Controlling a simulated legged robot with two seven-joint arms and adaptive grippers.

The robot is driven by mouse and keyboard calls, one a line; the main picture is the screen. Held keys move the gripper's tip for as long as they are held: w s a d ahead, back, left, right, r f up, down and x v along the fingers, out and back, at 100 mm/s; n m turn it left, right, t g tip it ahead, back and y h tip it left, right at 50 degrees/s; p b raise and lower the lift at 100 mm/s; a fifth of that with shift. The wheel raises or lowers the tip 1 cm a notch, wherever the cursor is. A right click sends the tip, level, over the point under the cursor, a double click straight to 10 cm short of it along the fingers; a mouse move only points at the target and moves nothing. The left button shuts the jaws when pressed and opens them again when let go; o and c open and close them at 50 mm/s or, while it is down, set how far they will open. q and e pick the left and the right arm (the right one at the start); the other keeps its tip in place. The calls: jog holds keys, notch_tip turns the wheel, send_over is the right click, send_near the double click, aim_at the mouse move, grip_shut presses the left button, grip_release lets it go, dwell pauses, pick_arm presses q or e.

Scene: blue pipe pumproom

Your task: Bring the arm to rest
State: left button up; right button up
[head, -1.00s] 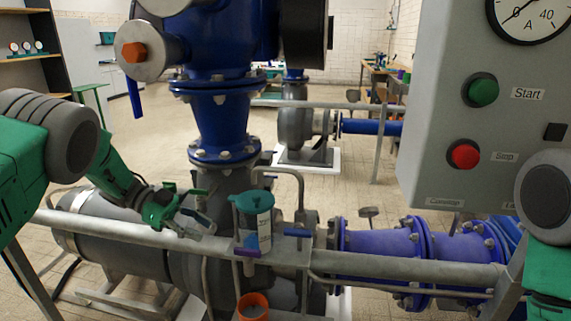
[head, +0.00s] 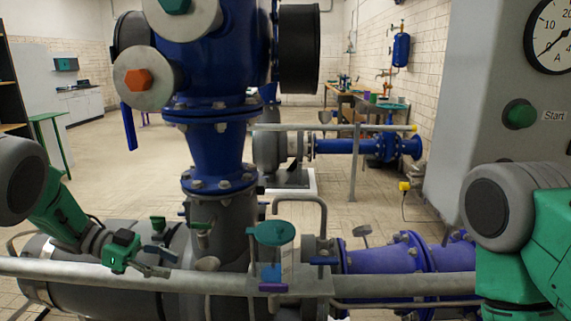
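My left arm (head: 60,215) comes in from the left edge, green and grey, and reaches forward and down. Its gripper (head: 155,270) hangs just above the grey rail, left of the vertical blue pump pipe. I see nothing held in it. Its fingers are small and seen at a slant, so their gap is unclear. My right arm (head: 510,215) shows only as a grey joint and green links at the right edge, in front of the control box. The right gripper is out of view.
The grey rail (head: 400,286) crosses the front. A teal-topped holder (head: 271,232) stands on it right of my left gripper. The pump (head: 215,150) rises behind. The control box (head: 475,110) with a green Start button (head: 520,115) stands right. Open floor (head: 350,205) lies beyond.

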pick_arm(q)
jog(key=s+d+f+n+t+y, duration=0.1)
jog(key=s+f+n+t+y, duration=0.35)
jog(key=f+n, duration=0.35)
jog(key=s+f+n+t+y, duration=0.35)
jog(key=s+f+n, duration=0.2)
jog(key=f, duration=0.55)
jog(key=s+a+f+n+g+y, duration=0.1)
jog(key=s+f+n+g+y, duration=0.1)
jog(key=s, duration=1.2)
jog(key=s+a+f+n+g+y, duration=0.1)
jog(key=s+g, duration=0.4)
jog(key=s, duration=0.9)
jog(key=a+f+y, duration=0.1)
jog(key=y, duration=0.1)
jog(key=shift+a+n+g+y, duration=0.3)
jog(key=shift+n+y, duration=0.05)
jog(key=shift+y, duration=0.05)
pick_arm(e)
jog(key=shift+a, duration=0.35)
pick_arm(q)
jog(key=shift+a, duration=0.2)
pick_arm(e)
jog(key=shift+a+r, duration=0.1)
jog(key=shift+a, duration=0.05)
pick_arm(q)
jog(key=shift+o, duration=0.5)
